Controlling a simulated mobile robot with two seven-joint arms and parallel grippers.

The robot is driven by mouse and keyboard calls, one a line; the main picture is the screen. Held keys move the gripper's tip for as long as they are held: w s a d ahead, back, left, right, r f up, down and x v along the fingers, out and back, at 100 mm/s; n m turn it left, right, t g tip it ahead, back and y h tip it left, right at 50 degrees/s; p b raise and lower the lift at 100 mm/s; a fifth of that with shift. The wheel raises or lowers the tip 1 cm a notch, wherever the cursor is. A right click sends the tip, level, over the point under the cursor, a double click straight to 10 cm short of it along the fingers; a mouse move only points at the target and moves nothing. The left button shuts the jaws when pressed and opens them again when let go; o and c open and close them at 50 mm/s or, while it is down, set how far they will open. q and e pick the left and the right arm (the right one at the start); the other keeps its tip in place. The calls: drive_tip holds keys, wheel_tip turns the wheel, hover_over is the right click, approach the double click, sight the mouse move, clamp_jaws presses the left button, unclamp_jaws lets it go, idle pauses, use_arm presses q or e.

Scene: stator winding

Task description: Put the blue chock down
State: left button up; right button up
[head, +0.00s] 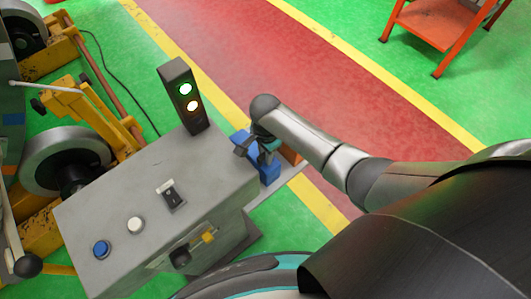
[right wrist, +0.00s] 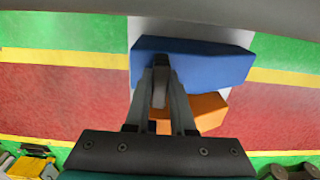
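The blue chock (head: 268,172) is at the right end of the grey control box in the head view, partly hidden by my right gripper (head: 256,150). In the right wrist view the blue chock (right wrist: 210,66) lies across the tips of my right gripper (right wrist: 160,65). The fingers are close together and appear shut on it. Whether the chock touches the surface below is hard to tell. An orange block (right wrist: 204,108) is beside it, partly behind the fingers; it also shows in the head view (head: 290,155). My left gripper is not in view.
A pale grey plate (head: 284,182) shows below the chock. The grey control box (head: 150,200) has buttons, a switch and a light tower (head: 184,95) with green and amber lit. Yellow machinery (head: 85,130) is at left. An orange step stand (head: 437,25) is at upper right.

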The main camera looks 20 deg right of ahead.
drive_tip(key=o, duration=0.5)
wheel_tip(320, 180, up, 12)
drive_tip(key=p, duration=0.4)
drive_tip(key=shift+r+p, duration=0.2)
drive_tip(key=shift+p, duration=0.1)
